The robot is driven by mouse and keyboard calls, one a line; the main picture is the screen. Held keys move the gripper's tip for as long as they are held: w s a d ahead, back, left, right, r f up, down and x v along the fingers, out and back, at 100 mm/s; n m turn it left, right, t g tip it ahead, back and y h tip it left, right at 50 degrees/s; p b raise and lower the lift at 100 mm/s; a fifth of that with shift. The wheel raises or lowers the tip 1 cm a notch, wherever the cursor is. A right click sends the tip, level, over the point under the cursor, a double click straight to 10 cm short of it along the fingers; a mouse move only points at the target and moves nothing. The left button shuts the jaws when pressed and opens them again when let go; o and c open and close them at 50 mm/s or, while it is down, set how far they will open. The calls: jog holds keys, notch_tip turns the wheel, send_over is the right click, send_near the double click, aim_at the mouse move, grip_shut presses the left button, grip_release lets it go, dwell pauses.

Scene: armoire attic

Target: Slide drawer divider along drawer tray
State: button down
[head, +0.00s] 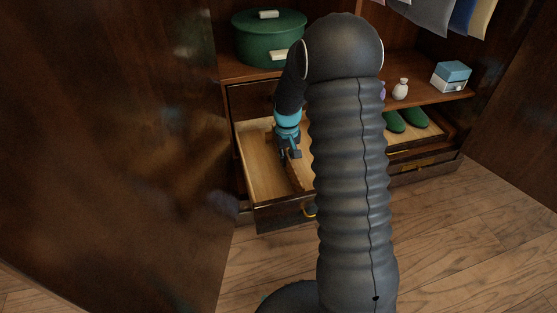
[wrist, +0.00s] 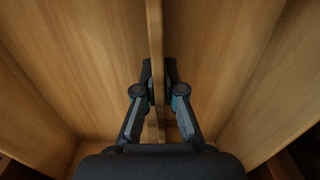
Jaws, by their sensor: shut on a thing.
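The drawer tray (head: 257,168) is pulled out of the armoire, with a light wooden inside; its floor fills much of the wrist view (wrist: 80,70). The drawer divider (wrist: 155,40) is a thin upright wooden strip running up the middle of the wrist view, with tray floor on both sides. In the head view a part of the divider (head: 300,178) shows beside my arm. My gripper (wrist: 159,92) is down inside the tray, one finger on each side of the divider, shut on it. My gripper (head: 291,152) also shows in the head view. My arm hides the tray's right part.
A green lidded box (head: 262,40) stands on the shelf above the drawer. A small white vase (head: 400,90) and a blue-and-white box (head: 452,76) stand farther right. Green shoes (head: 407,121) sit lower right. A dark door panel (head: 110,130) fills the left. The wooden floor is clear in front.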

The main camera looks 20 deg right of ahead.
jog(key=shift+d, duration=1.75)
jog(key=c, duration=1.2)
grip_release()
notch_tip(320, 180, up, 12)
